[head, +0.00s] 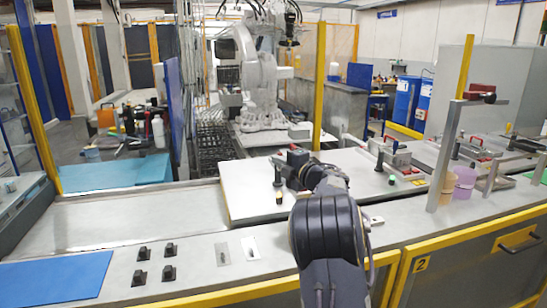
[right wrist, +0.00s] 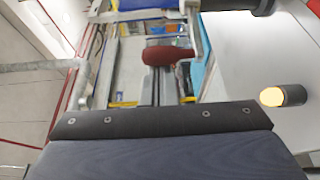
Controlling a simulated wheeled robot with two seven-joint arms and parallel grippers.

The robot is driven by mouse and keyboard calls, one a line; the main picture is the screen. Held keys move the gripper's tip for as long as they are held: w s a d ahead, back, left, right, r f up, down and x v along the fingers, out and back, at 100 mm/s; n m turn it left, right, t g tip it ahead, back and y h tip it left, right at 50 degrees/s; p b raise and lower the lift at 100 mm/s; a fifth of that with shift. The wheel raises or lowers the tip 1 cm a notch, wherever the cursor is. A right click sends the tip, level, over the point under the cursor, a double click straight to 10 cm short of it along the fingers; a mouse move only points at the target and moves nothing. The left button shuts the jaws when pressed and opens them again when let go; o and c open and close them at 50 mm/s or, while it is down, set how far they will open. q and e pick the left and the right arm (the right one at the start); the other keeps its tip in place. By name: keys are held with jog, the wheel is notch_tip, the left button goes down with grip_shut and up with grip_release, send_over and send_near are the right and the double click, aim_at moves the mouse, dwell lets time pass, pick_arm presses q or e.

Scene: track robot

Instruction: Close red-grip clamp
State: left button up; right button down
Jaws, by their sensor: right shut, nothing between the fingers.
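The dark red grip (right wrist: 168,56) of the clamp shows in the right wrist view, above the broad dark edge of my right gripper (right wrist: 165,120). A gap shows between the grip and that edge in the picture; I cannot tell how far apart they are. The clamp's metal parts are small and blurred there, so its open or closed state is unclear. In the head view my right gripper (head: 292,166) is over the pale raised plate (head: 250,207), shut and empty, and the red grip is not clearly visible there. My left gripper is not in view.
A black cylinder with a lit end (right wrist: 283,96) is close by at the right in the wrist view. A post with a red-topped crossbar (head: 447,140) and pink and tan cups (head: 464,182) stand to the right. The counter's left part is mostly clear, with several small black blocks.

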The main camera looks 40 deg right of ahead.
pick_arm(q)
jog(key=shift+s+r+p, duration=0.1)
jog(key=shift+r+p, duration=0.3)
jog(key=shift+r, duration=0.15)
pick_arm(e)
jog(key=shift+s+d, duration=0.3)
jog(key=shift+d, duration=0.45)
